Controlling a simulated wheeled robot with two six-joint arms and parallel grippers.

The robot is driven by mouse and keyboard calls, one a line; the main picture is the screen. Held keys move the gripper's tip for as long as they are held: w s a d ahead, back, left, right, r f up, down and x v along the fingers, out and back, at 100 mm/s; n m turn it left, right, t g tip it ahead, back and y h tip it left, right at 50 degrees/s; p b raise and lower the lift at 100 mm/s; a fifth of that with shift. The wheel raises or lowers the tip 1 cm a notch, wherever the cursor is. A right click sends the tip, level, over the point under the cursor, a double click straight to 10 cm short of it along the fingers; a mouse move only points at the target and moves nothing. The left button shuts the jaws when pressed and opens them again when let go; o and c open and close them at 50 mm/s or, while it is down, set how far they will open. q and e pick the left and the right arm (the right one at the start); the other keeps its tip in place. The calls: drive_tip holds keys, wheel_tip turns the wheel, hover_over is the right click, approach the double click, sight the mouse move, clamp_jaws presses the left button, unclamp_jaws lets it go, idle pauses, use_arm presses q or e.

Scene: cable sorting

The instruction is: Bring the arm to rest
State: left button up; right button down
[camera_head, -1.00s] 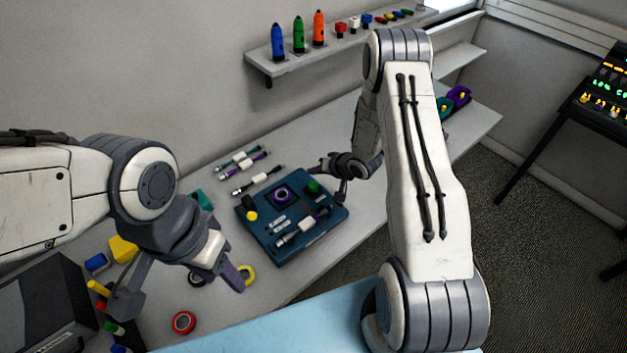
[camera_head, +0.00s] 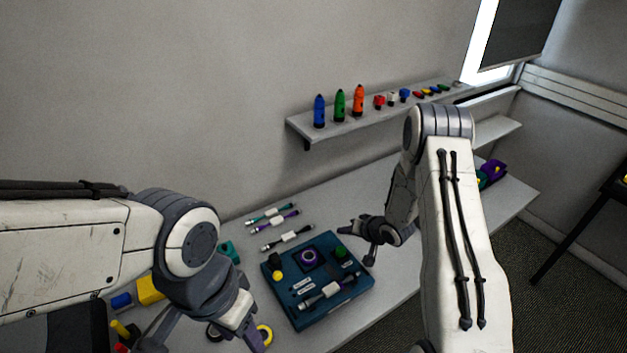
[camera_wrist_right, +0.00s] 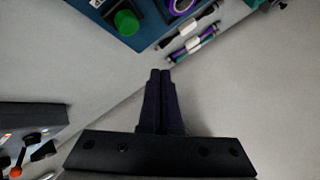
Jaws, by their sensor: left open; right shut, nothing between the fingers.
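My right arm comes down from the right in the head view. Its gripper (camera_head: 362,243) is above the table near the right rear corner of the blue tray. In the right wrist view my right gripper (camera_wrist_right: 160,74) has its two dark fingers together, with nothing between them. My left arm comes in from the left. Its gripper (camera_head: 212,345) points down at the lower edge of the head view, left of the tray, with its fingers apart and no object visible between them.
The blue tray (camera_head: 352,286) holds a purple ring, a green knob, a yellow knob and a cable. Several cables (camera_head: 288,237) lie behind it. A yellow tape ring (camera_head: 265,335) is by my left gripper. A wall shelf (camera_head: 340,128) carries coloured bottles and small blocks.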

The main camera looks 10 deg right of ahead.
drive_tip(key=s+a+r+n+g+h+b, duration=0.3)
drive_tip(key=s+a+r+n+b, duration=0.35)
drive_tip(key=a, duration=0.55)
drive_tip(key=s+a+r+n+g+b, duration=0.1)
drive_tip(key=s+a+b, duration=0.1)
drive_tip(key=s, duration=0.7)
drive_tip(key=s+a+r+n+g+b, duration=0.2)
drive_tip(key=s, duration=0.8)
drive_tip(key=s+a+r+n+g+b, duration=0.1)
drive_tip(key=s+a+r+g+b, duration=0.1)
drive_tip(key=s, duration=0.8)
drive_tip(key=shift+r+n+b, duration=0.2)
drive_tip(key=shift+n+b, duration=0.15)
drive_tip(key=shift+b, duration=0.1)
drive_tip(key=shift+d, duration=0.1)
